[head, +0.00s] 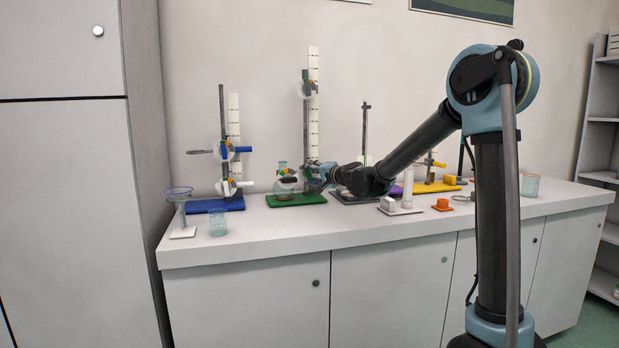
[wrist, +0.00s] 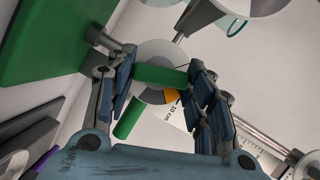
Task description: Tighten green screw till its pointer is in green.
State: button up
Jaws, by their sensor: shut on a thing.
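The green screw (wrist: 160,75) shows in the wrist view as a green bar between my fingertips, in front of a round pale dial (wrist: 152,52). My gripper (wrist: 163,78) is shut on it. No pointer can be made out; fingers and screw cover part of the dial. In the head view my gripper (head: 318,180) is at the stand on the green base (head: 297,200).
A blue-based stand (head: 215,206) is left, with a funnel holder (head: 179,192) and beaker (head: 218,224) nearby. A yellow-based stand (head: 430,188), white block (head: 388,204) and orange piece (head: 442,205) are right. The bench's front strip (head: 330,232) is clear.

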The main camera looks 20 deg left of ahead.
jog(key=shift+w, duration=0.15)
jog(key=shift+m+y, duration=0.4)
jog(key=shift+m, duration=0.7)
jog(key=o, duration=1.2)
jog(key=shift+f, duration=0.1)
jog(key=shift+o, duration=0.2)
jog(key=shift+d, duration=0.15)
